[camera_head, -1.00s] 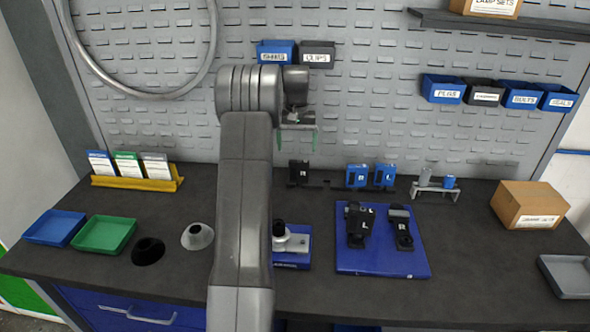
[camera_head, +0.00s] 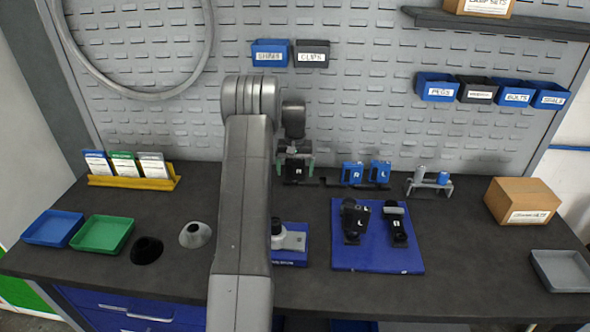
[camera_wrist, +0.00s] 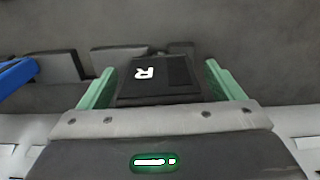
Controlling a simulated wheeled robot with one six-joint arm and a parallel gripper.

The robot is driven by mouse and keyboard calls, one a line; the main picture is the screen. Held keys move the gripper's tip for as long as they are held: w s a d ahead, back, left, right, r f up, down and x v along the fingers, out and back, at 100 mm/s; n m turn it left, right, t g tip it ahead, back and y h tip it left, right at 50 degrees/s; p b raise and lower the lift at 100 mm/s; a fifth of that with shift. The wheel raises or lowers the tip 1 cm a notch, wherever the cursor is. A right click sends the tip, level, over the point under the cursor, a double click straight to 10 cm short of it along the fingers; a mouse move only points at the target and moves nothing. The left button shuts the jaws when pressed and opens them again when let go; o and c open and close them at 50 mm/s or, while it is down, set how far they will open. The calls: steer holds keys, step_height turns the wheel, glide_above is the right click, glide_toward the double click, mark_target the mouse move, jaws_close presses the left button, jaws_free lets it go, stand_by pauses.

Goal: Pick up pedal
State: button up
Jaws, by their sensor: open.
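A black pedal marked R (camera_head: 297,173) stands upright at the left end of a low dark rack (camera_head: 334,184) at the back of the bench. It also shows in the wrist view (camera_wrist: 150,84), R side up in the picture. My gripper (camera_head: 295,163) is open, pointing down over this pedal. Its green fingers (camera_wrist: 159,84) stand on either side of the pedal, with a small gap visible on each side. Two blue pedals stand further right on the rack, one marked R (camera_head: 352,173) and one marked L (camera_head: 380,172).
A blue mat (camera_head: 375,260) holds black crank parts marked L and R. A metal stand (camera_head: 428,188), a cardboard box (camera_head: 522,202) and a grey tray (camera_head: 562,271) lie to the right. Blue (camera_head: 53,229) and green (camera_head: 102,236) trays are at left. The pegboard (camera_head: 370,110) rises close behind the rack.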

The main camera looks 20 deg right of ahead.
steer(key=shift+c, duration=0.2)
steer(key=c, duration=1.1)
steer(key=shift+r, duration=0.1)
